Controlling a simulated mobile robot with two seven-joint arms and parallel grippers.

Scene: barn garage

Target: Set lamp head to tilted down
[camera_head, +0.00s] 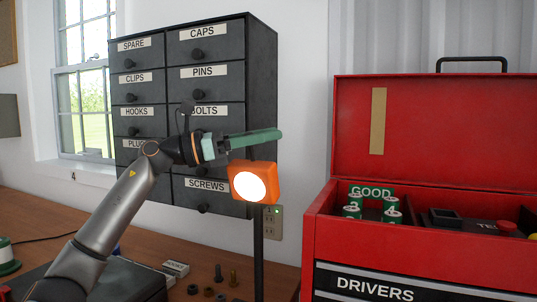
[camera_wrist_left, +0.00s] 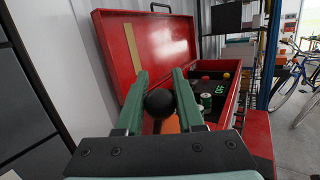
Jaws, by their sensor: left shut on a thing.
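The lamp head (camera_head: 253,184) is an orange box with a glowing white face turned towards the head camera. It sits on a dark upright post (camera_head: 258,250). My left gripper (camera_head: 262,137) reaches in from the left, just above the lamp head. In the left wrist view its green fingers (camera_wrist_left: 161,88) are on either side of a round black knob (camera_wrist_left: 160,103), shut on it. The fingers hide the knob in the head view. My right gripper is not in view.
A dark drawer cabinet (camera_head: 264,75) hangs on the wall behind my left arm. An open red toolbox (camera_head: 400,240) stands to the right of the lamp. Small hardware pieces (camera_head: 220,274) lie on the wooden bench (camera_head: 150,245), left of the post.

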